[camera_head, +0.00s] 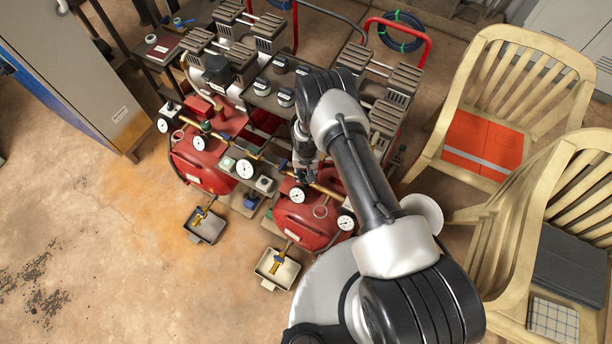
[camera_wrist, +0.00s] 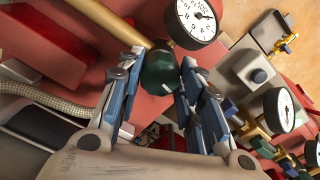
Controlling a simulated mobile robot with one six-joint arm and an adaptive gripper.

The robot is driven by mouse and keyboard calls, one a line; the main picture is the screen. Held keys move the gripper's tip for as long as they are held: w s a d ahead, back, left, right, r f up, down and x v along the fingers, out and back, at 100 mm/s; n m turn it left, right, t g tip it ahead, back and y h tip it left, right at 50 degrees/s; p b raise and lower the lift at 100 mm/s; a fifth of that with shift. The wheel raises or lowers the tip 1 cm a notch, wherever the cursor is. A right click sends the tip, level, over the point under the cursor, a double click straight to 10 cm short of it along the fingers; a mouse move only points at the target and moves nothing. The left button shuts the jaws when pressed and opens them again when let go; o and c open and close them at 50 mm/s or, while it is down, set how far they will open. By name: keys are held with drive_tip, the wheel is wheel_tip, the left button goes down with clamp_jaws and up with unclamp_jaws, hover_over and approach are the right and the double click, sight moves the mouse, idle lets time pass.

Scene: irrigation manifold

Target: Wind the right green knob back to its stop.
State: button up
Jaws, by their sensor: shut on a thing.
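The right green knob (camera_wrist: 162,74) is a dark green round knob between my fingers in the wrist view, next to a brass pipe (camera_wrist: 88,22). My gripper (camera_wrist: 163,66) is shut on it, with one blue-grey finger on each side. In the head view my gripper (camera_head: 305,172) reaches down to the right red tank (camera_head: 300,222), and the arm and fingers hide the knob there. Another green knob (camera_head: 206,127) shows over the left red tank (camera_head: 190,168).
A white dial gauge (camera_wrist: 197,18) sits close beside the held knob. Several more gauges and brass fittings crowd the manifold. Two drip trays (camera_head: 190,232) (camera_head: 262,270) stand on the floor in front. Wooden chairs (camera_head: 450,130) stand at the right. The floor at left is clear.

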drive_tip(key=n+b, duration=0.3)
drive_tip(key=n, duration=0.2)
drive_tip(key=shift+f+n, duration=0.1)
drive_tip(key=shift+n, duration=0.3)
drive_tip(key=n+b, duration=0.2)
drive_tip(key=n, duration=0.3)
idle(0.4)
drive_tip(key=o, duration=1.1)
drive_tip(key=shift+c, duration=0.2)
wheel_tip(320, 180, up, 12)
